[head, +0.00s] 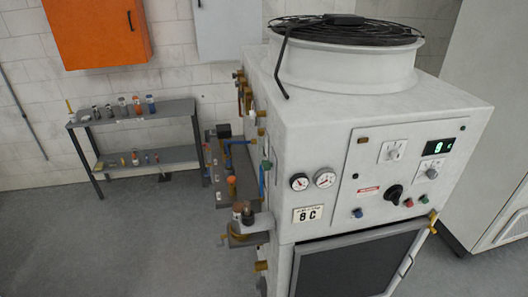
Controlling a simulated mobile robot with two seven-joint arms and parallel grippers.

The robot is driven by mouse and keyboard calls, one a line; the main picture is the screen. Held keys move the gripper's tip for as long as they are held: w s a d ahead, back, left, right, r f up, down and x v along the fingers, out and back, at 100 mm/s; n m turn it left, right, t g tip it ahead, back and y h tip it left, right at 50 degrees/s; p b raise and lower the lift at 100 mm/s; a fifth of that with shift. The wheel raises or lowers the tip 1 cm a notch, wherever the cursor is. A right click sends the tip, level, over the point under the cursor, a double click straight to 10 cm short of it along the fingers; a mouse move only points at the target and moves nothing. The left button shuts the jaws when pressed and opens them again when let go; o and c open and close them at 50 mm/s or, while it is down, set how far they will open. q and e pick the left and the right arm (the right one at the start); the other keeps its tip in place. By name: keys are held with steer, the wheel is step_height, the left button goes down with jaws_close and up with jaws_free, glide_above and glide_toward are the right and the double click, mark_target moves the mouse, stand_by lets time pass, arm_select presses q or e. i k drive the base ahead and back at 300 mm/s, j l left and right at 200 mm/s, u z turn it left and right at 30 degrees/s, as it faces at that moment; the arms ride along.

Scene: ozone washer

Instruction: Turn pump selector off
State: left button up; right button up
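A white washer machine (310,130) with a fan (347,32) on top stands at the right of the head view. Its sloped front control panel (365,183) carries a black rotary knob (394,195) and two pale dials, an upper dial (392,151) and a right-hand dial (432,173). Labels are too small to read, so I cannot tell which control is the pump selector or its setting. A blue button (357,213), a red button (408,202) and a green button (424,199) sit along the lower panel. Neither of my grippers is in view.
Pipes and valves (240,200) stick out from the machine's left side. A low shelf (150,120) with small bottles stands by the back wall. An orange cabinet (98,32) hangs above it. The floor at front left (110,250) is clear.

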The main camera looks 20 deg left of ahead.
mark_target(266, 164)
steer(key=i+j+z, duration=0.1)
steer(key=j, duration=0.25)
steer(key=i+j+z, duration=0.1)
steer(key=j, duration=0.25)
steer(key=i+j+z, duration=0.1)
steer(key=j, duration=0.25)
steer(key=j+z, duration=0.3)
steer(key=j, duration=0.8)
